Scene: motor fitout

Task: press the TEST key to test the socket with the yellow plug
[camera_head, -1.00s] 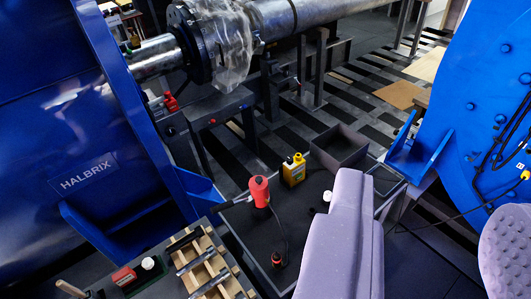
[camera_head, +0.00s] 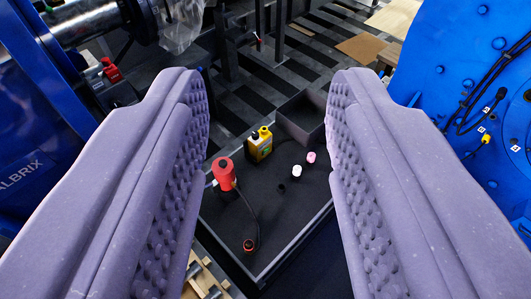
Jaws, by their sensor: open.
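My gripper (camera_head: 268,100) is open and empty, with one lilac padded finger on each side of the view. A yellow plug (camera_head: 487,139) shows on a dark cable on the right blue machine, beyond my right finger and apart from it. A red hand-sized device (camera_head: 223,172) stands on the dark tray (camera_head: 275,215), seen between my fingers. A dark cable runs from it to a small red-tipped end (camera_head: 248,245). I cannot make out a TEST key or any lettering on the device.
On the tray are a yellow-and-black container (camera_head: 259,145), a pink piece (camera_head: 310,157), a white piece (camera_head: 297,171) and a dark open box (camera_head: 297,120). Blue machines (camera_head: 455,70) flank both sides. A wooden rack (camera_head: 205,285) lies at the bottom left.

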